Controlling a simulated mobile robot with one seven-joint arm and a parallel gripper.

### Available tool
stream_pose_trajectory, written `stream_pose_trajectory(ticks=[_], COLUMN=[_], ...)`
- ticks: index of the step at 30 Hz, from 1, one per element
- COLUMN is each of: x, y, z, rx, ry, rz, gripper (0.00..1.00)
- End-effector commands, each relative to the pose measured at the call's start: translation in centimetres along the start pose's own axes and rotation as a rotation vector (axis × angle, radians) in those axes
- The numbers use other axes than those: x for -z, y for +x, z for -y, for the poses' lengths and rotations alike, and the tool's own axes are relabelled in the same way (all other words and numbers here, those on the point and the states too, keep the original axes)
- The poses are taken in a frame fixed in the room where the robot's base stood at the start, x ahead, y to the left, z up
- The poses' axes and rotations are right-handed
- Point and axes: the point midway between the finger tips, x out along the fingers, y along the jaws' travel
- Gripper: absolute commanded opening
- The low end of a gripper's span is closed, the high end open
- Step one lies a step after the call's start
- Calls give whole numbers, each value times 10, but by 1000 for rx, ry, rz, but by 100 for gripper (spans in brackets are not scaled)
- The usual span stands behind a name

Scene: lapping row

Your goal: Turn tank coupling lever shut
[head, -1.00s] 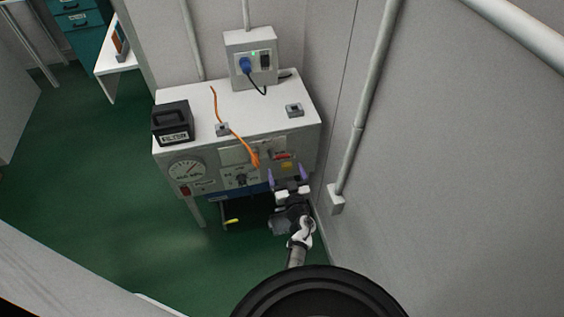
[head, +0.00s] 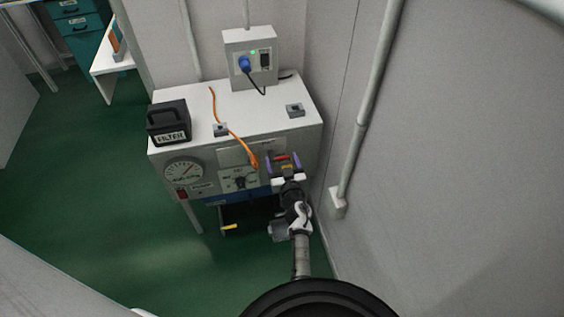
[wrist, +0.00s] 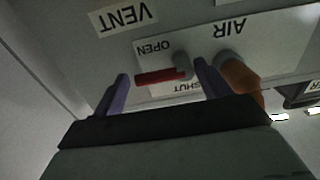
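A red lever (head: 281,157) is on the front panel of the white bench, on a plate marked AIR, OPEN and SHUT. In the wrist view the lever (wrist: 155,77) lies roughly level from its grey pivot (wrist: 182,66), between the upside-down words OPEN and SHUT. My gripper (head: 283,166) is in front of it, its purple fingers apart, one on each side of the lever in the wrist view. I see no clear contact. An orange hose end (wrist: 239,78) is just right of the right finger. No label naming a tank is readable.
The white bench (head: 240,104) carries a black FILTER box (head: 168,122) and the orange hose (head: 234,133). A gauge (head: 184,170) and a knob (head: 240,182) are left on the panel. A yellow handle (head: 229,227) shows below. A wall pipe (head: 362,130) is close on the right.

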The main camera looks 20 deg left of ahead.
Motion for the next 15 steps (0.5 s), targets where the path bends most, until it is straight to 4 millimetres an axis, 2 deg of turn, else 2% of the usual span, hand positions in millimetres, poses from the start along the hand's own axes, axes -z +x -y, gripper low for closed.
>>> stream_pose_trajectory(ticks=[1, 6, 15], x=[0, 0, 2], y=[0, 0, 0], z=[0, -1, -1], rx=[0, -1, -3], ry=[0, 0, -36], rz=[0, 0, 0], gripper=[69, 47, 46])
